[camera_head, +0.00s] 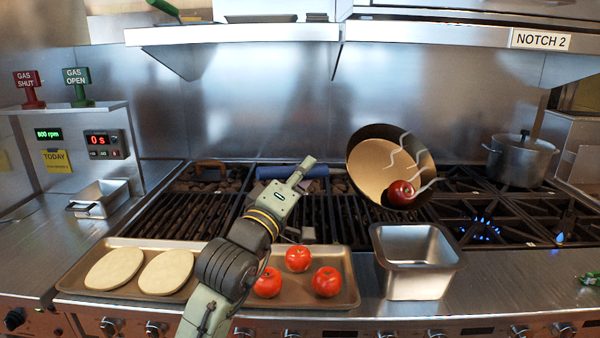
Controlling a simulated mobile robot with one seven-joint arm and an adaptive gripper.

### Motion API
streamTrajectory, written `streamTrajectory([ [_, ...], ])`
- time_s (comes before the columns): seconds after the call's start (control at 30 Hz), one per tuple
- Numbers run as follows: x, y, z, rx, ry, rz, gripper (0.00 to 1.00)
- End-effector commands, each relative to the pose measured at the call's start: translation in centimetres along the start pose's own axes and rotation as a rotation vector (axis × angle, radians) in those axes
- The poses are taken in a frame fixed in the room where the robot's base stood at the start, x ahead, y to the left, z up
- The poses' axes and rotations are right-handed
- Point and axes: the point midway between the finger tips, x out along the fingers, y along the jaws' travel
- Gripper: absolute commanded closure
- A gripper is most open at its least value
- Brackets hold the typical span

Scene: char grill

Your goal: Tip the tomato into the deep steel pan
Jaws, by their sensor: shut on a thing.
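A round dark-rimmed frying pan (372,160) with a tan inside is tilted in the air over the grill, its open face toward the camera. A red tomato (401,193) rests low in it, at its lower right edge. The deep steel pan (414,290) stands below and slightly right, upright and empty as far as I see. My gripper (302,168) is left of the frying pan, beside a blue bar that looks like its handle (290,172). It is shut on this handle; the exact contact is unclear.
A tray (345,297) in front holds 3 tomatoes (297,259) and 2 pale flat rounds (114,268). A lidded pot (519,160) stands at the back right. A blue flame (485,228) burns on the right burners. A small steel pan (100,198) sits at left.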

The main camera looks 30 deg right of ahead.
Motion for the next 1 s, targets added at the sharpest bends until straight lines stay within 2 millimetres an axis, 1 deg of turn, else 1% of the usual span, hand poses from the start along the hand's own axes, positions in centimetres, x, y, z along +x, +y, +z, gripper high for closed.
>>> streamTrajectory([
  [0.03,-0.4,0.1,0.0,0.020,0.011,0.027,1.00],
  [1.0,-2.7,2.4,1.8,0.286,0.078,0.309,1.00],
])
